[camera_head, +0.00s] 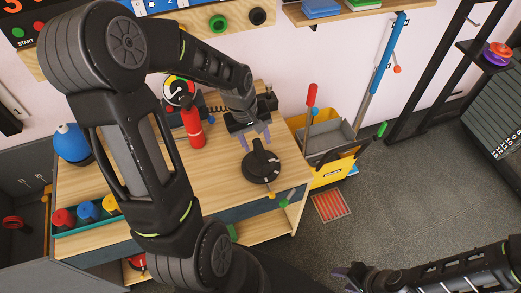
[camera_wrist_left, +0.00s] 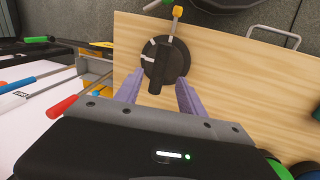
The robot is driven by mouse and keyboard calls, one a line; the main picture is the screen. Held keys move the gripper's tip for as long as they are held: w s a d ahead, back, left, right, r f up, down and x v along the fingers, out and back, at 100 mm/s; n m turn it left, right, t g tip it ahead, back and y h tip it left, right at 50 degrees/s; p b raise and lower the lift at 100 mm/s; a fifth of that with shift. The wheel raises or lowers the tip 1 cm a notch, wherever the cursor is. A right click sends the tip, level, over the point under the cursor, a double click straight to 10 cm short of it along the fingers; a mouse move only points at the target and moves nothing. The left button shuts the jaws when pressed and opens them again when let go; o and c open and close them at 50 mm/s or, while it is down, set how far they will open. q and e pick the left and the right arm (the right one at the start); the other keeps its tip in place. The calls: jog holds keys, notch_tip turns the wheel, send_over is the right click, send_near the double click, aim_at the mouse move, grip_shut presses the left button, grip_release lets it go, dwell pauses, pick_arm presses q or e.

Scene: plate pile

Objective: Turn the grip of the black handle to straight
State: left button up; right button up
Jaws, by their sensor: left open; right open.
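The black handle (camera_head: 261,166) is a round black knob with a raised grip bar, standing on the wooden table near its right end. In the left wrist view the black handle (camera_wrist_left: 165,62) shows its grip bar lying slightly tilted, with white marks on the disc. My left gripper (camera_head: 257,141) is open just behind and above the handle. In the left wrist view the purple fingers of the gripper (camera_wrist_left: 158,92) are spread on either side of the grip's near end; I cannot tell whether they touch it. My right gripper (camera_head: 352,274) is at the bottom right, away from the table.
A red fire extinguisher (camera_head: 193,125) stands on the wooden table (camera_head: 215,185) left of the handle. A yellow bucket (camera_head: 330,165) stands right of the table. Several colored items sit in a green tray (camera_head: 90,222) at the left.

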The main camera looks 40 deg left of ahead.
aim_at(261, 153)
pick_arm(q)
jog(key=f, duration=0.4)
jog(key=w+f, duration=0.1)
jog(key=f, duration=0.1)
jog(key=shift+d, duration=0.4)
jog(key=shift+c, duration=0.2)
grip_shut()
